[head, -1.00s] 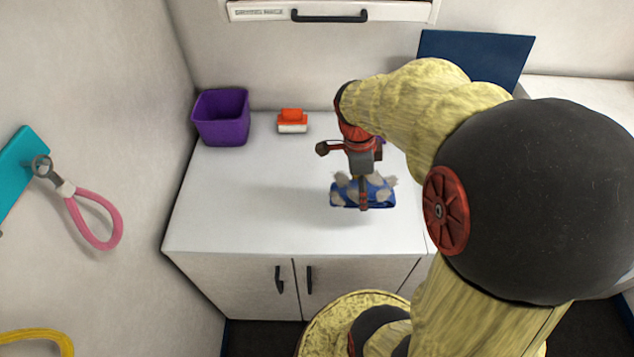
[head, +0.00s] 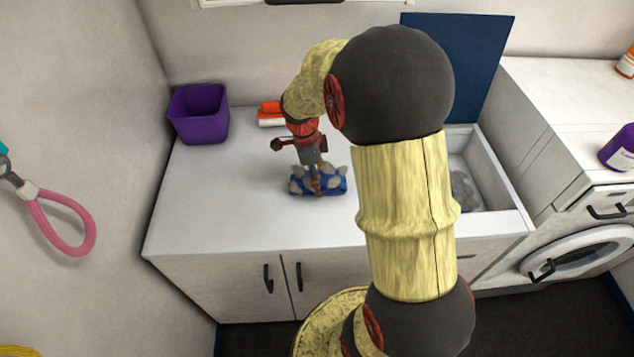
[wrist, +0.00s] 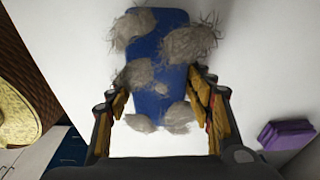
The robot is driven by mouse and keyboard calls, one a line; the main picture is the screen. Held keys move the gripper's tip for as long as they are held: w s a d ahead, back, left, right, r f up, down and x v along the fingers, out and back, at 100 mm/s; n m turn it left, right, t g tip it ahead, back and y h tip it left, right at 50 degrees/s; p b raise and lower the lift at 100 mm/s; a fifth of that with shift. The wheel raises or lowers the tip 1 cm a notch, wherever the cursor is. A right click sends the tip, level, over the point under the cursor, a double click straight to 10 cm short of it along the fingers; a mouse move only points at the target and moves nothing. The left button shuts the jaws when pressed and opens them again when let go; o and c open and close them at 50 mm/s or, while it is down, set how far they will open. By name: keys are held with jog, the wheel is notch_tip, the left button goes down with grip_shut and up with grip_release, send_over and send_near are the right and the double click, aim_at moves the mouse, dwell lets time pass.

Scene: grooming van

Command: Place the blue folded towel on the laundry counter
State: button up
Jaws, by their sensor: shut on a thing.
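The blue folded towel (head: 336,187), with grey fur-like tufts on it, is at my gripper (head: 317,190) over the white sink-side counter (head: 225,215). In the wrist view the towel (wrist: 172,60) lies between the two fingers of my gripper (wrist: 163,112), which is shut on it. I cannot tell whether the towel touches the counter or hangs just above it. At the right, a white counter top (head: 560,110) stands above a front-loading washing machine (head: 575,262).
A purple bin (head: 199,118) and an orange-and-white item (head: 270,116) stand at the back left. A sink (head: 485,185) with a raised dark blue panel (head: 475,60) lies between the counters. A purple bottle (head: 620,150) and an orange-and-white container (head: 628,62) stand at the right.

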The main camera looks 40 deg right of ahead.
jog(key=shift+f, duration=0.45)
jog(key=shift+f, duration=0.1)
jog(key=o, duration=1.1)
